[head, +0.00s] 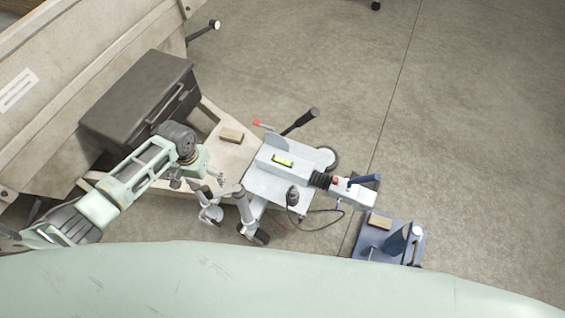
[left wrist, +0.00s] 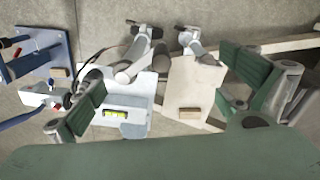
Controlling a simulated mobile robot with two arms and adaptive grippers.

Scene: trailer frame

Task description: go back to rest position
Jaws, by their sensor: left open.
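My left gripper (head: 212,180) is open and empty. In the head view its arm comes in from the left, bends, and ends above the front of the trailer frame, left of the white coupling plate (head: 262,190). In the left wrist view the left gripper (left wrist: 160,78) has its two green fingers wide apart, with the plate and a pale board below between them. No object is between the fingers. My right gripper does not show in either view.
A dark box (head: 137,100) sits on the frame beside the arm. A yellow-green spirit level (head: 283,161) lies on the coupling. Wooden blocks rest on the pale board (head: 231,136) and the blue stand (head: 380,222). Floor at upper right is free.

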